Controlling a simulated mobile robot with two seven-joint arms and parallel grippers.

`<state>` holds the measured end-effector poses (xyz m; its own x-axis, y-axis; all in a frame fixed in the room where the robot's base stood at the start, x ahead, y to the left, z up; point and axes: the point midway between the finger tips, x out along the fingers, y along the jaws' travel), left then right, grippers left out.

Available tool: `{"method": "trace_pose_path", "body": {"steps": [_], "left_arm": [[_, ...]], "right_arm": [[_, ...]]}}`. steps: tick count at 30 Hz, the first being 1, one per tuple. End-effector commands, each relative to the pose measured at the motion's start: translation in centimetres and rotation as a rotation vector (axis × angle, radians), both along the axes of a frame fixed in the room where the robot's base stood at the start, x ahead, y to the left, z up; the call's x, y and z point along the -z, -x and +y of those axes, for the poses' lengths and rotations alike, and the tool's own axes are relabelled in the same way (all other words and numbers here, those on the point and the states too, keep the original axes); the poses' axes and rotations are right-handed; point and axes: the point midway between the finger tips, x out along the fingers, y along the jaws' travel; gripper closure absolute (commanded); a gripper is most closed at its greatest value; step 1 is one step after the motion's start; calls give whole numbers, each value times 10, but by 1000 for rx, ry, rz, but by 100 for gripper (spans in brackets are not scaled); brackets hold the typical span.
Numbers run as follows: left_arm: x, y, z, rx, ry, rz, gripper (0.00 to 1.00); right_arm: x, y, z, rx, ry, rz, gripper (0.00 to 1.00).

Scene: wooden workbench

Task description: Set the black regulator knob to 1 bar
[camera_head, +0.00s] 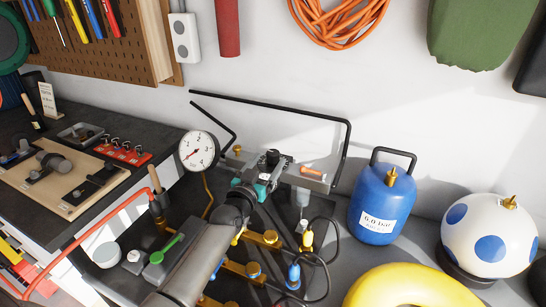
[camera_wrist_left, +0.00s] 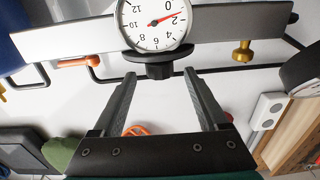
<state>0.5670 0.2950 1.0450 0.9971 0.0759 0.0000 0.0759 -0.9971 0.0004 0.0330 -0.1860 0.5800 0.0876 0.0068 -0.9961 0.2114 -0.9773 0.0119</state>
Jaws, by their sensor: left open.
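The black regulator knob (camera_head: 272,156) sits on the regulator at the middle of the bench. In the left wrist view the knob (camera_wrist_left: 157,68) appears just beyond and between my fingertips. A white dial gauge (camera_wrist_left: 155,32) on the regulator shows beside it, upside down and cut by the top edge. Its red needle points near the 2 mark. My left gripper (camera_wrist_left: 160,78) is open, its fingers apart on either side of the knob's line, with nothing held. In the head view my left arm hides part of the regulator. My right gripper is not in view.
A larger round gauge (camera_head: 198,150) stands left of the regulator. A brass fitting (camera_head: 237,149) and orange handle (camera_head: 312,171) flank the knob. A black bent pipe (camera_head: 300,108) runs behind. A blue tank (camera_head: 380,205) and white-blue ball-shaped tank (camera_head: 478,222) stand right.

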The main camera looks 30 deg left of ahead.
Motion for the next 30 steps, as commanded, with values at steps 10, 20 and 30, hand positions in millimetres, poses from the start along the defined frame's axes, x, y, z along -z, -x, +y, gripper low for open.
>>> {"method": "trace_pose_path", "body": {"steps": [10, 20, 30], "left_arm": [[1, -37, 3, 0, -1, 0, 24], [0, -42, 3, 0, 0, 0, 24], [0, -42, 3, 0, 0, 0, 52]], "right_arm": [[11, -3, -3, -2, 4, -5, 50], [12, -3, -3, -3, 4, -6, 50], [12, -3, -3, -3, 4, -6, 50]]}}
